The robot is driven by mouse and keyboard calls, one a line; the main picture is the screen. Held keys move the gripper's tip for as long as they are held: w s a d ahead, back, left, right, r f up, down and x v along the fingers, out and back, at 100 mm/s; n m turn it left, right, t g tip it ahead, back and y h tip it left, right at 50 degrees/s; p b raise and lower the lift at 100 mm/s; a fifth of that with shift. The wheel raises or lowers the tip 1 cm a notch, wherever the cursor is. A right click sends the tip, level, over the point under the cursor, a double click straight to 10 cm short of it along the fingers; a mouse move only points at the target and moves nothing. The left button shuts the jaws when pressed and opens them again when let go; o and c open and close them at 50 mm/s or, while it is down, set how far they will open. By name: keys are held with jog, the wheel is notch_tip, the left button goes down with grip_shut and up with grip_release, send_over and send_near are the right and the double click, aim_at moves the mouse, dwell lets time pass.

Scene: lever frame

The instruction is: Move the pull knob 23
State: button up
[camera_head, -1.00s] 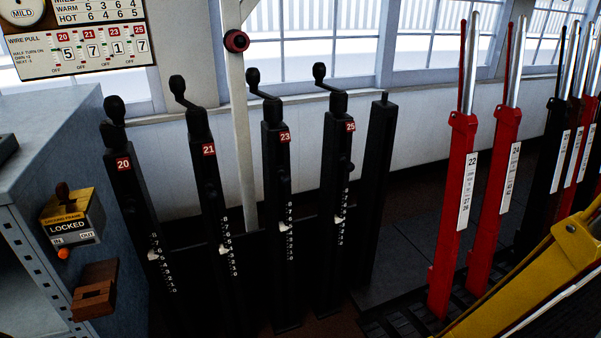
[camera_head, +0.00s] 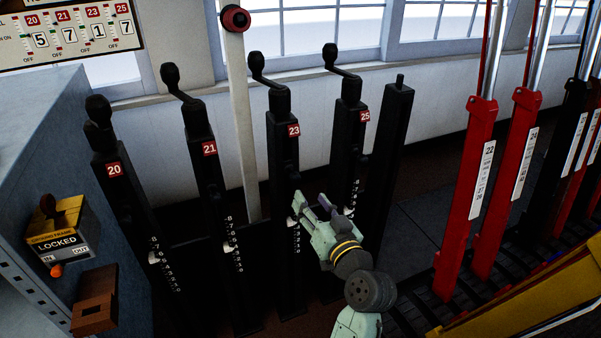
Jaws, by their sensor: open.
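The post labelled 23 (camera_head: 283,160) is black, upright, and has a red number plate (camera_head: 293,131). A crank with a black knob (camera_head: 257,60) sits on its top. A white pointer (camera_head: 290,222) and a number scale are on its lower front. My gripper (camera_head: 310,203) is open, with its two fingers apart, in front of and slightly right of post 23, near the scale. It hides part of the post's lower right side. I cannot tell whether a finger touches the post. The crank knob is well above the gripper.
Similar posts labelled 20 (camera_head: 120,200), 21 (camera_head: 205,180) and 25 (camera_head: 345,140) stand close on either side. A plain black post (camera_head: 392,140) is farther right. Red levers (camera_head: 470,190) stand at the right. A grey cabinet (camera_head: 60,130) with a locked box (camera_head: 58,240) is at the left.

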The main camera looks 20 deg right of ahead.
aim_at(297, 180)
jog(key=w+p, duration=0.1)
jog(key=w, duration=0.4)
jog(key=w+p, duration=0.1)
jog(key=w, duration=0.2)
jog(key=shift+w+a+r+p, duration=0.2)
jog(key=shift+w+a+p, duration=0.05)
jog(key=shift+w+p, duration=0.1)
jog(key=shift+w+f, duration=0.15)
jog(key=shift+w, duration=0.65)
grip_shut()
